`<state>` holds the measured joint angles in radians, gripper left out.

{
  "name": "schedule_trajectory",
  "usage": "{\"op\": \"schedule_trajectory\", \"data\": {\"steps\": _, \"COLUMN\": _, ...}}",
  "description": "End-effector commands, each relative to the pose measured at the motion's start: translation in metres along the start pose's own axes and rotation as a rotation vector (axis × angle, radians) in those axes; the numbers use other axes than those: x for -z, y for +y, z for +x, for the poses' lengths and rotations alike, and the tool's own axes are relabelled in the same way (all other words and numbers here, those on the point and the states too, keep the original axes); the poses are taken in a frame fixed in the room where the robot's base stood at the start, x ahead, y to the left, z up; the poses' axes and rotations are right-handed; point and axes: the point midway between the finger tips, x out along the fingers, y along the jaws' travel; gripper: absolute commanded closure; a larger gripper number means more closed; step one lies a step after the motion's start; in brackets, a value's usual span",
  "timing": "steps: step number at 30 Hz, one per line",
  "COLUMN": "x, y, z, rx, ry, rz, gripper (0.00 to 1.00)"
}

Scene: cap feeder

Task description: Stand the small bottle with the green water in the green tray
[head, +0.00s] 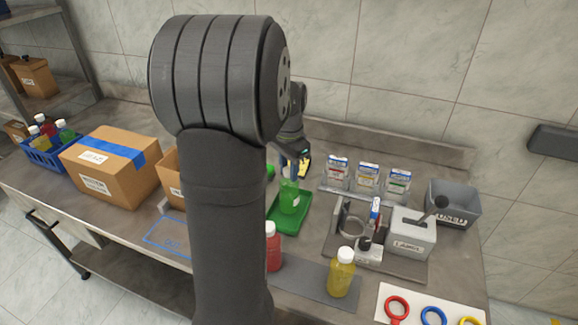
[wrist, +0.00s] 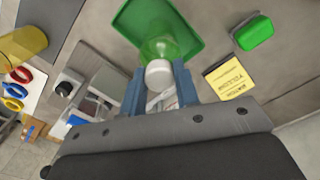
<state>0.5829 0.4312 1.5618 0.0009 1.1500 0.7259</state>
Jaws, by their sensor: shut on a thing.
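The small bottle with green water (head: 289,198) is upright at the green tray (head: 280,224), within its outline. I cannot tell whether its base touches the tray floor. In the wrist view the bottle (wrist: 160,47) has a white cap (wrist: 158,73) between my fingers, with the green tray (wrist: 192,17) behind it. My gripper (head: 290,178) is above the tray, shut on the bottle's cap end. It also shows in the wrist view (wrist: 159,82). My arm hides part of the bench in the head view.
A red bottle (head: 272,247) and a yellow bottle (head: 342,272) stand in front. A rack of small boxes (head: 366,181), a fixture with a white box (head: 409,234) and a grey bin (head: 455,203) stand right. A cardboard box (head: 111,168) is left. A green block (wrist: 254,33) lies near the tray.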

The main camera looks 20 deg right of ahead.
Motion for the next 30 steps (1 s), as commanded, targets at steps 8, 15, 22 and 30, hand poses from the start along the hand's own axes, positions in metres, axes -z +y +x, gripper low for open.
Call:
{"op": "schedule_trajectory", "data": {"steps": 8, "x": 0.0002, "y": -0.0002, "z": 0.0033, "rx": 0.0, "ry": 0.0, "rz": 0.0, "gripper": 1.0}}
{"op": "schedule_trajectory", "data": {"steps": 15, "x": 0.0006, "y": -0.0005, "z": 0.0058, "rx": 0.001, "ry": 0.001, "rz": 0.0, "gripper": 1.0}}
{"op": "schedule_trajectory", "data": {"steps": 22, "x": 0.0005, "y": -0.0005, "z": 0.0057, "rx": 0.001, "ry": 0.001, "rz": 0.0, "gripper": 0.6}}
{"op": "schedule_trajectory", "data": {"steps": 30, "x": 0.0005, "y": -0.0004, "z": 0.0058, "rx": 0.001, "ry": 0.001, "rz": 0.0, "gripper": 0.46}}
